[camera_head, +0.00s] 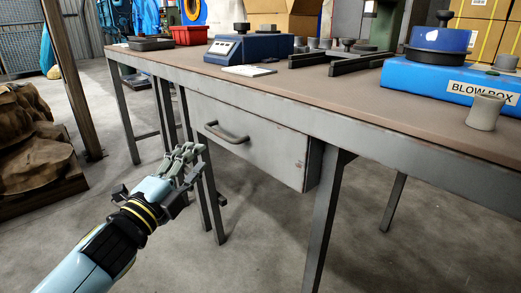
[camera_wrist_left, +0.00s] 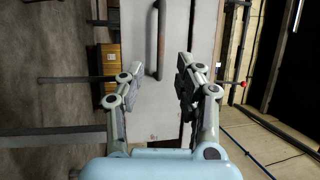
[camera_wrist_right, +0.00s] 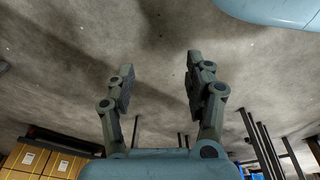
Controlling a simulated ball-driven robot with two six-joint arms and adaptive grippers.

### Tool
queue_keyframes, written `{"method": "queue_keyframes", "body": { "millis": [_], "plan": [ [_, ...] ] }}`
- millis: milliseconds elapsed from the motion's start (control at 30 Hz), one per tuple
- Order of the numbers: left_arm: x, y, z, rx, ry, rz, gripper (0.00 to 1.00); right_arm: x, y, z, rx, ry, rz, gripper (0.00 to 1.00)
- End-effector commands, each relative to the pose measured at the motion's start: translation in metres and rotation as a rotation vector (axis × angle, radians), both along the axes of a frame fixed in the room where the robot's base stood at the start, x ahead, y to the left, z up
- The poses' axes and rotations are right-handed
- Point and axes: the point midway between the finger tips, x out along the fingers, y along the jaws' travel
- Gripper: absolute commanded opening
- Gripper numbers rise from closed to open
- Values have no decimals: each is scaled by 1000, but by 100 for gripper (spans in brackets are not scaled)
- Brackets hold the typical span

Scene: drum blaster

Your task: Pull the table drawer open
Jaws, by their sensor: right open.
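The grey table drawer (camera_head: 268,145) hangs under the workbench top and looks shut. Its curved dark handle (camera_head: 226,133) is on the left part of its front. My left gripper (camera_head: 187,152) is just left of and below the handle, apart from it. In the left wrist view the left gripper (camera_wrist_left: 152,72) is open and empty, with the handle (camera_wrist_left: 155,40) ahead between its fingers and the drawer front (camera_wrist_left: 150,105) behind. My right gripper (camera_wrist_right: 160,75) is open and empty over bare floor in the right wrist view; the head view does not show it.
The workbench (camera_head: 350,108) carries a blue scale (camera_head: 249,49), a red bin (camera_head: 189,35), a blue blow box (camera_head: 450,80) and a grey cup (camera_head: 485,112). Its metal legs (camera_head: 326,220) stand near the drawer. Brown sacks (camera_head: 35,140) lie at left. The floor in front is clear.

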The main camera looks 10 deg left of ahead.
Motion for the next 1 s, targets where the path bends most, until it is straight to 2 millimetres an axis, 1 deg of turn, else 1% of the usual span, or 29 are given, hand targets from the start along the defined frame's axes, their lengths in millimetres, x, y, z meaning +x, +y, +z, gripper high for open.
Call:
{"method": "queue_keyframes", "body": {
  "millis": [67, 300, 400, 500, 667, 900, 933, 1000],
  "plan": [
    [12, -3, 6, -2, -5, 0, 34, 1, 0, 2, -1, -1, 0, 53],
    [58, -15, 13, -3, -3, 0, 34, 1, 0, 2, 0, -4, 0, 53],
    [74, -20, 15, -3, -1, 1, 34, 2, 1, 3, 1, -7, 1, 53],
    [86, -23, 17, -2, 0, 1, 34, 3, 1, 5, 3, -13, 1, 53],
    [95, -25, 18, -2, 1, 1, 34, 4, 2, 6, 4, -17, 1, 53],
    [96, -26, 19, -2, 2, 1, 34, 3, 2, 6, 4, -16, 1, 53],
    [96, -26, 19, -2, 2, 1, 33, 3, 2, 6, 4, -16, 1, 53],
    [96, -26, 19, -2, 2, 1, 24, 3, 2, 6, 5, -16, 1, 53]
  ]
}}
